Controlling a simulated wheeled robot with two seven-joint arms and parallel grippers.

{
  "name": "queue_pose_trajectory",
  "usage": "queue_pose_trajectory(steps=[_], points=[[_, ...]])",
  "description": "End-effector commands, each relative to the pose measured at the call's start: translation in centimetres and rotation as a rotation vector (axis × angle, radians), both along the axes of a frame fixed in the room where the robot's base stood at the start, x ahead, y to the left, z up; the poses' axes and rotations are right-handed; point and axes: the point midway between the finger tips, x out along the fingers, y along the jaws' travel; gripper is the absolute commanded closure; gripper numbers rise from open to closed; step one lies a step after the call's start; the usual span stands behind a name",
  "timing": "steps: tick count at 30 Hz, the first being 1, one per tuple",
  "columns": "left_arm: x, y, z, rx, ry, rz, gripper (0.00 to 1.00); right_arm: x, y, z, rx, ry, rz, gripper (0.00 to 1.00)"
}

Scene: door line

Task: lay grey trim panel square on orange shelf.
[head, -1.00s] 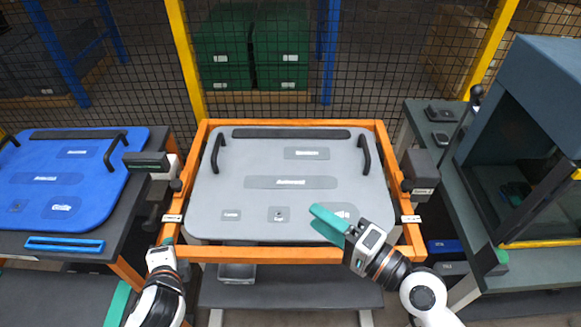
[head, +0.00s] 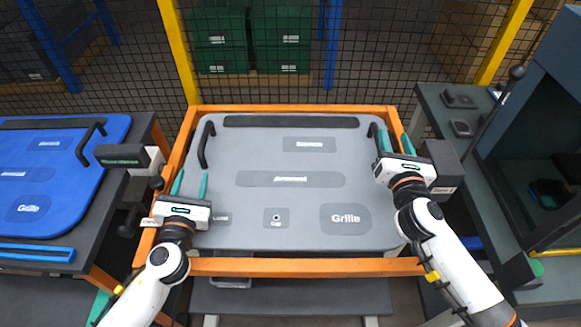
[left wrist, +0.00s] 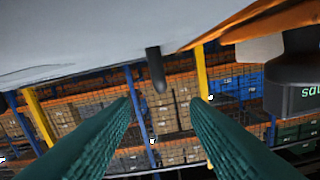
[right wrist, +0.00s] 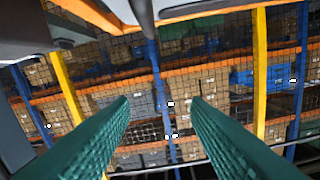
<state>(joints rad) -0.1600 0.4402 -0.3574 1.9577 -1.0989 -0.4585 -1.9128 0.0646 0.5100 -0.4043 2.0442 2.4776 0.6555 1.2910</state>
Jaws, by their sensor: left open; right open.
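The grey trim panel (head: 290,215) lies flat within the orange shelf (head: 300,266), its edges looking roughly parallel to the shelf bars. It has a black left handle (head: 204,145) and right handle (head: 374,132). My left gripper (head: 189,184) is open and empty near the panel's left edge, nearer the front than the left handle. My right gripper (head: 395,143) is open and empty beside the right handle, at the panel's right edge. In the left wrist view, a handle (left wrist: 156,70) shows ahead between the fingers. In the right wrist view, a handle (right wrist: 146,18) shows above the fingertips.
A blue panel (head: 60,160) lies on a table at left. A dark clamp-like block (head: 125,155) stands left of the shelf, and another (head: 448,163) stands right. A grey-green bench (head: 500,190) with a dark cabinet is at right. Mesh fencing stands behind.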

Motion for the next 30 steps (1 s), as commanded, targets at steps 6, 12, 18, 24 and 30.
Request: queue_pose_trajectory(steps=[6, 12, 18, 24, 30], points=[[0.8, 0.0, 0.1, -0.004, -0.001, 0.002, 0.58, 0.0, 0.0, -1.2, -0.001, 0.001, -0.002, 0.57], [3.4, 0.0, 0.1, -0.006, -0.002, 0.004, 0.58, 0.0, 0.0, -4.6, 0.0, 0.004, -0.003, 0.57], [6.4, -0.1, 0.1, -0.006, -0.001, 0.003, 0.58, 0.0, 0.1, -8.5, -0.001, 0.004, 0.0, 0.57], [9.5, -0.1, 0.1, -0.006, -0.001, 0.003, 0.58, 4.3, 0.0, -7.9, -0.004, -0.003, 0.0, 0.57], [11.4, -0.1, 0.1, -0.005, -0.001, 0.003, 0.58, 6.7, -0.1, -7.9, -0.003, -0.003, 0.001, 0.57]])
